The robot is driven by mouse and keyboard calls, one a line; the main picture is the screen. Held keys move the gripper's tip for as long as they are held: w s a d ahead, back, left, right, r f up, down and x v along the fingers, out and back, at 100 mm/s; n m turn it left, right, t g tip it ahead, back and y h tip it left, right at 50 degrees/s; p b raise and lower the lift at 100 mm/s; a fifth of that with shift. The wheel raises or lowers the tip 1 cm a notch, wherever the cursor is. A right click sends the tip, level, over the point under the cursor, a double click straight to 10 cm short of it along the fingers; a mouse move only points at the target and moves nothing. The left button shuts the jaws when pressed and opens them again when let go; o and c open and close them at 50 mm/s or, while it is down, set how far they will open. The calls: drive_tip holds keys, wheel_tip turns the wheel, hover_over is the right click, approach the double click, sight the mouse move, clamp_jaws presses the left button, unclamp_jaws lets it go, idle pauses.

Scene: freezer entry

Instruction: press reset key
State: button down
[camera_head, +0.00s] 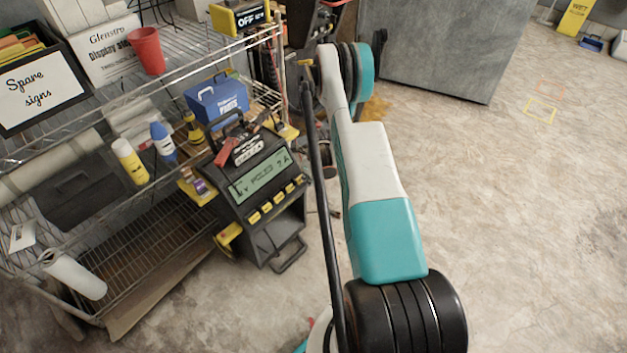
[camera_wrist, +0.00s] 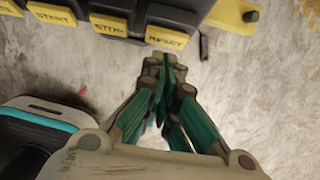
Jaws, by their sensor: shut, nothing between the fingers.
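In the wrist view the yellow reset key (camera_wrist: 166,37), printed RESET, is at the right end of a row of yellow keys on a dark panel. My gripper (camera_wrist: 163,58) is shut and empty, with its fingertips just below the reset key in the picture. I cannot tell whether they touch it. In the head view the dark device (camera_head: 258,190) has a green display (camera_head: 263,179) and a row of yellow keys, whose labels are too small to read. My gripper is not clearly visible there.
The stop key (camera_wrist: 108,25) and start key (camera_wrist: 51,14) sit left of the reset key. A wire shelf (camera_head: 150,245) with bottles and boxes stands left of the device. A blue box (camera_head: 217,95) is behind it. The floor on the right is mostly clear.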

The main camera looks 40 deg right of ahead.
drive_tip(key=shift+w+f, duration=0.25)
drive_tip(key=shift+w, duration=0.25)
